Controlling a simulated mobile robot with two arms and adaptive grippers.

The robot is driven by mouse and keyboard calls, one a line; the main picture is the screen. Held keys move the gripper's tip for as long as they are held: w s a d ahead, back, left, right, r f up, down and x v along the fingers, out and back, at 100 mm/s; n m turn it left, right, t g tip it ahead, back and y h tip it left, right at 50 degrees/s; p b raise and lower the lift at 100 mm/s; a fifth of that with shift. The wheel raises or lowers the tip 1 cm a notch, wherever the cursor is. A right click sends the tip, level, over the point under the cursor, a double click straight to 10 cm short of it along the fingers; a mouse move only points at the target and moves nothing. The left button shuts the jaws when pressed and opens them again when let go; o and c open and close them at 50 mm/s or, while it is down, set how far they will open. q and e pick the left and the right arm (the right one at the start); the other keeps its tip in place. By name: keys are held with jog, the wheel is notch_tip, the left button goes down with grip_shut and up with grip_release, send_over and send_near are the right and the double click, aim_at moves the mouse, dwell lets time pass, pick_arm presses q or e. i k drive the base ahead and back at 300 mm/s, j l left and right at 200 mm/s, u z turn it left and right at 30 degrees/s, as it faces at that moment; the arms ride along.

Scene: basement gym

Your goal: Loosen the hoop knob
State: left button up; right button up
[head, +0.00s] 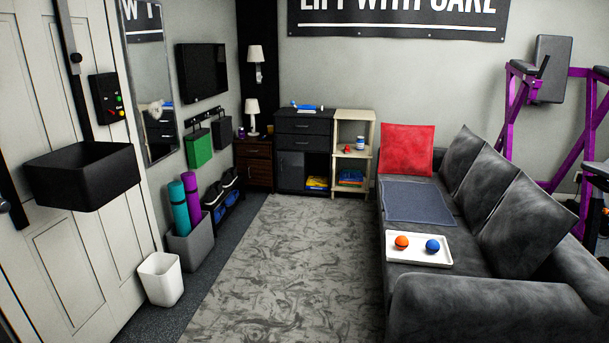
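A round black knob (76,58) sits on a black vertical bar (78,95) fixed to the white panelled door at the left. A black open-topped box (85,178) hangs low on the same bar. I cannot tell which part is the hoop, or how tight the knob is. Neither of my grippers can be made out in the head view. A dark slanted piece at the far left edge is cut off and unclear.
A black control box (106,98) with coloured buttons is beside the bar. A white bin (160,279) and a grey mat holder (190,245) stand near the door. The grey rug (285,270) is clear. A sofa (480,310) bearing a white tray (418,261) lines the right.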

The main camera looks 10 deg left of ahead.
aim_at(76, 57)
jog(key=i+u, duration=0.4)
jog(key=i+l+u, duration=0.1)
jog(key=i+u, duration=0.3)
jog(key=i+l+u, duration=0.2)
jog(key=u, duration=0.25)
jog(key=i+l+u, duration=0.4)
jog(key=k+j, duration=0.05)
jog(key=k, duration=0.05)
